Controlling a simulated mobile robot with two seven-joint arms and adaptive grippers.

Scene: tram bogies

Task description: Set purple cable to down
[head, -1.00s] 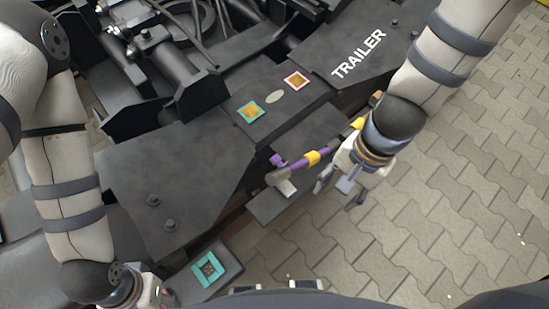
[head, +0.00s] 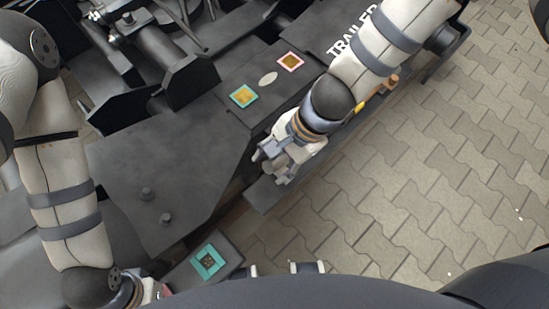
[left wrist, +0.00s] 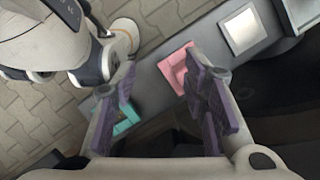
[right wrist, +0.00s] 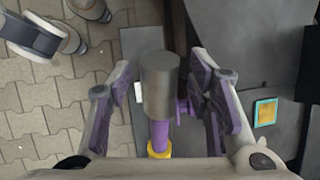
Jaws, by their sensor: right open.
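The purple cable (right wrist: 160,134) shows in the right wrist view, with a grey cylindrical end (right wrist: 160,85) and a yellow band (right wrist: 159,150). My right gripper (right wrist: 160,88) is open, with one finger on each side of the cable end; I cannot tell whether either touches it. In the head view my right gripper (head: 278,160) is over the ledge beside the bogie and hides the purple part of the cable. My left gripper (left wrist: 160,100) is open and empty, above a pink square frame (left wrist: 177,68) and a teal frame (left wrist: 126,122).
A teal square (head: 208,262) lies on a lower plate near my left gripper. Open paving (head: 430,190) lies to the right.

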